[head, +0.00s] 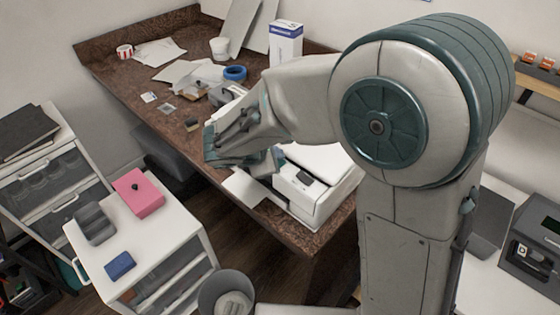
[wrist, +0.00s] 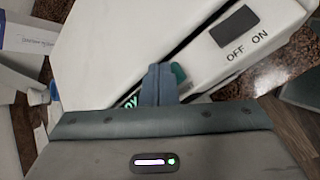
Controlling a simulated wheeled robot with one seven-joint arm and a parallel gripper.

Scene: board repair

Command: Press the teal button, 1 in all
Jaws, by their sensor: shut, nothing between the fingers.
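The teal button (wrist: 178,72) shows in the wrist view on the front strip of a white machine (wrist: 120,45), partly hidden behind my fingers. My gripper (wrist: 158,72) is shut and empty, its fingertips over the strip right beside the button's left edge. I cannot tell whether they touch it. In the head view the white machine (head: 318,200) stands at the table's near right corner, with my gripper (head: 272,161) at its left front. The button cannot be made out there.
A dark switch (wrist: 234,25) marked OFF and ON lies right of the button on the same machine. A paper sheet (head: 245,187) sticks out at the machine's front. Papers, blue tape (head: 235,72) and small parts lie farther back on the brown table (head: 110,66).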

